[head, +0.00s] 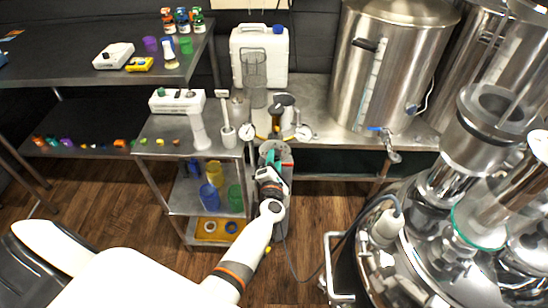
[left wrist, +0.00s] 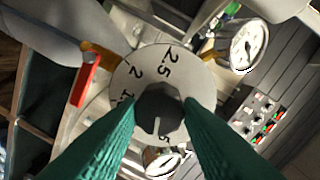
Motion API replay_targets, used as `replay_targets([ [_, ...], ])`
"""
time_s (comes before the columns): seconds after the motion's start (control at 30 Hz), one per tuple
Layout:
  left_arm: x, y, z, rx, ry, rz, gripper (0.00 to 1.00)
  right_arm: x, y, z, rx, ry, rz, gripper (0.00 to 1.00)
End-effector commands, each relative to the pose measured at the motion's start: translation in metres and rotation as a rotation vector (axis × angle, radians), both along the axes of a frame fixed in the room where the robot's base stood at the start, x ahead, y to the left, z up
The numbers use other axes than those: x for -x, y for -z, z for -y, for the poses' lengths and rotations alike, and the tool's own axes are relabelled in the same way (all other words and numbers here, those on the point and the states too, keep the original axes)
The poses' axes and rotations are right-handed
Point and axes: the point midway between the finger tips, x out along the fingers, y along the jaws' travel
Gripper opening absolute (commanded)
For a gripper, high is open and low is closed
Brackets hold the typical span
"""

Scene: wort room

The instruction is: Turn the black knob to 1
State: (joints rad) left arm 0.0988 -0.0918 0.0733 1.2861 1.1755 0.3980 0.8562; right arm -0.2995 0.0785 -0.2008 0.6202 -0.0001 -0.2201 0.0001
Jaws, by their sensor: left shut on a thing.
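The black knob (left wrist: 158,108) sits in the middle of a pale round dial (left wrist: 192,78) in the left wrist view. The dial reads 2.5 at the top, then 2 and what looks like 1.5 going down its left side, with a partly hidden 5 at the bottom. The knob's white line points down, towards that lower mark; the 1 cannot be made out. My left gripper (left wrist: 160,118) has its green fingers shut on the knob from both sides. In the head view my left gripper (head: 271,160) reaches the grey unit beside the cart, and hides the knob.
Pressure gauges (head: 248,131) stand close to the gripper; one also shows in the wrist view (left wrist: 248,45). A red-handled valve (left wrist: 86,80) is left of the dial. A steel cart (head: 190,140) stands left, large steel tanks (head: 395,60) right. A cable hangs beside my arm.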

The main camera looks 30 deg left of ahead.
Motion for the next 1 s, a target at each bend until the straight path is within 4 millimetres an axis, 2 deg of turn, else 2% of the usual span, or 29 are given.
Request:
replay_targets([
  [0.1,0.0,-0.002,0.001,-0.095,0.001,-0.05,0.1,0.0,-0.009,0.001,0.002,0.0,0.0,0.36],
  [0.5,0.0,0.0,0.002,-0.364,0.001,-0.178,0.1,0.0,-0.022,0.003,0.003,0.0,0.0,0.36],
  [1.0,0.0,0.001,0.002,-0.475,0.002,-0.231,0.1,0.0,-0.027,0.003,0.003,0.0,0.0,0.36],
])
